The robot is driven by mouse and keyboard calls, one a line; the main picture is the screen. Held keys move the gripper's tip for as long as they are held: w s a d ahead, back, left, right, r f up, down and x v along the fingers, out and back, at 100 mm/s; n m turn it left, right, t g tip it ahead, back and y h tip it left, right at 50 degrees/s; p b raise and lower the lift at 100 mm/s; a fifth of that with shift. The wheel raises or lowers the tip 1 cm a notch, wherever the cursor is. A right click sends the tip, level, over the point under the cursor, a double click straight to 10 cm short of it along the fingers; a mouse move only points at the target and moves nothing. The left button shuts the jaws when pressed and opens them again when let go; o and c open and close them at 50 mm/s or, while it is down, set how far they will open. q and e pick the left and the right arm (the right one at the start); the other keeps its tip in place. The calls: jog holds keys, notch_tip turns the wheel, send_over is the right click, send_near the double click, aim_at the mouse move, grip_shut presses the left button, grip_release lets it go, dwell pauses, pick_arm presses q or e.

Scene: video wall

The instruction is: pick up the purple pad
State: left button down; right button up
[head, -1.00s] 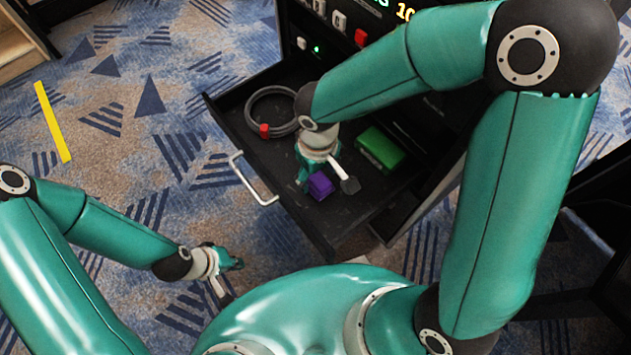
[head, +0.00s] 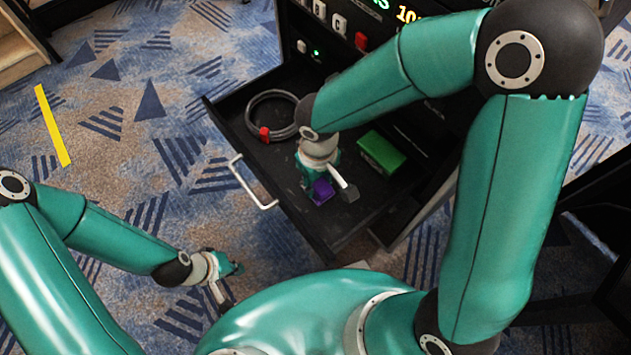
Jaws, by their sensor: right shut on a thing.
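The purple pad (head: 322,193) is in the open black drawer (head: 342,228), towards its front right part. My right gripper (head: 317,186) points down into the drawer and is shut on the pad. The gripper hides part of the pad, and I cannot tell whether the pad touches the drawer floor. My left gripper (head: 232,280) hangs over the carpet, left of and below the drawer in the picture. Its fingers are too small and turned away to tell whether they are open.
A green box (head: 381,152) lies right of my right gripper in the drawer. The drawer's pale handle (head: 252,184) sticks out over the carpet. A yellow strip (head: 52,125) lies on the floor.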

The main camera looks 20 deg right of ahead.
notch_tip(320, 180, up, 20)
jog(key=p, duration=0.5)
jog(key=shift+p, duration=0.3)
